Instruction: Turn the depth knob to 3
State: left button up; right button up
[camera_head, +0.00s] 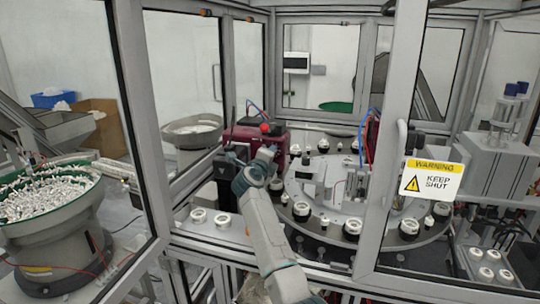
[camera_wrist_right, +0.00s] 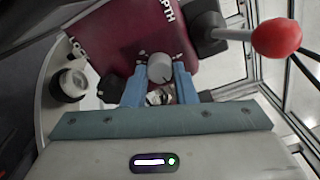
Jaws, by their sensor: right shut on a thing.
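The depth knob (camera_wrist_right: 159,66) is a grey round knob on a dark red housing (camera_wrist_right: 118,38), seen in the right wrist view. Part of the word DEPTH, the letters PTH, shows on the housing above it. Small marks sit around the knob, but I cannot read the numbers or the setting. The blue fingers of my right gripper (camera_wrist_right: 160,80) stand on both sides of the knob and are shut on it. In the head view my right arm reaches to the dark red housing (camera_head: 243,134), and the knob is hidden there. My left gripper is not in view.
A red ball-ended lever (camera_wrist_right: 277,38) stands close to the right of the housing. The round turntable (camera_head: 330,235) with several caps lies to the right in the head view. A door frame with a warning sign (camera_head: 432,179) stands at right; white round parts (camera_head: 222,221) sit in front.

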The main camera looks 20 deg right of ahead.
jog(key=shift+n, duration=1.5)
jog(key=shift+f, duration=0.1)
jog(key=o, duration=1)
jog(key=shift+a, duration=0.1)
jog(key=shift+s, duration=0.1)
jog(key=b+v, duration=0.4)
jog(key=v, duration=0.6)
jog(key=shift+s+a+b, duration=0.3)
jog(key=shift+b, duration=0.05)
